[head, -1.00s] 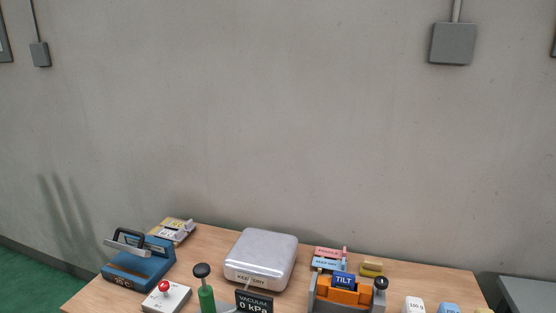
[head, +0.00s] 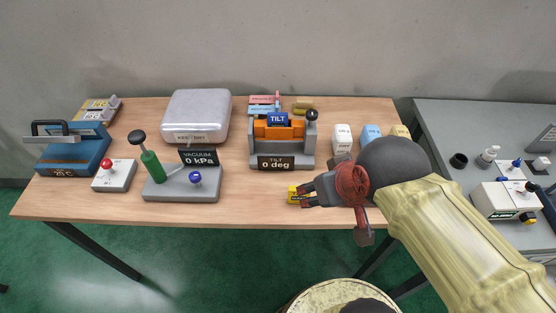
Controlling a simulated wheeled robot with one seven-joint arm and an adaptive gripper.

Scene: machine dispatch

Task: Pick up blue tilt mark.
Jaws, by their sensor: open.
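The blue mark lettered TILT (head: 279,119) is on the orange cradle (head: 262,130) of the grey tilt fixture (head: 255,151), whose front display reads 0 deg. My gripper (head: 306,194) is open near the table's front edge, to the right of and in front of the fixture, apart from the blue mark. A small yellow block (head: 292,195) lies right by its fingertips, partly hidden by them; I cannot tell whether they touch it.
Behind the fixture lie pink (head: 260,99) and light blue (head: 259,108) labels. White (head: 342,139), blue (head: 371,136) and yellow blocks stand right of it. The vacuum stand (head: 180,185) and silver case (head: 196,112) are left. The wooden table's (head: 245,205) front middle is clear.

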